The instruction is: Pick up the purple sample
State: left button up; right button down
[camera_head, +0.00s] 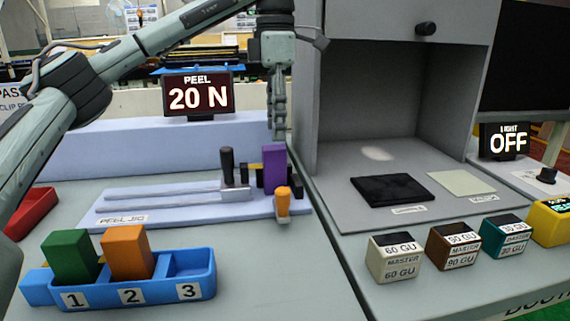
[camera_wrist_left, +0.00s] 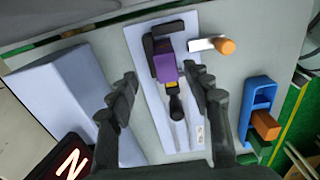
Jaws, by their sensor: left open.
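The purple sample (camera_head: 274,168) stands upright in the peel jig (camera_head: 120,208), at the right end of its rails beside a black-handled clamp (camera_head: 228,170). In the left wrist view the purple sample (camera_wrist_left: 166,67) lies ahead of and between my fingers, seen from above. My left gripper (camera_head: 279,125) is above and just behind the sample in the head view; it also shows in the left wrist view (camera_wrist_left: 160,82), with its two fingers apart and nothing between the tips that they touch. My right gripper is in neither view.
A blue tray (camera_head: 150,291) numbered 1 to 3 holds a green block (camera_head: 70,256) in 1 and an orange block (camera_head: 128,252) in 2; slot 3 is empty. An orange-knobbed lever (camera_head: 283,200) sticks out in front of the sample. A grey booth (camera_head: 350,100) stands close on the right.

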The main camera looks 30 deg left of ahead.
aim_at(274, 147)
pick_arm(q)
jog(key=shift+s+a+f, duration=0.1)
jog(key=shift+s+f, duration=0.3)
jog(key=shift+f, duration=0.7)
notch_tip(274, 147, down, 4)
jog(key=shift+s+f+b, duration=0.1)
jog(key=shift+b, duration=0.4)
jog(key=shift+f, duration=0.25)
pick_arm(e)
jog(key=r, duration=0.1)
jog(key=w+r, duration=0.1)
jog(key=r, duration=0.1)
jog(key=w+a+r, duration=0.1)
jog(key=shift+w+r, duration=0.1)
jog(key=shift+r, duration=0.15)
pick_arm(q)
jog(key=shift+c, duration=0.5)
grip_shut()
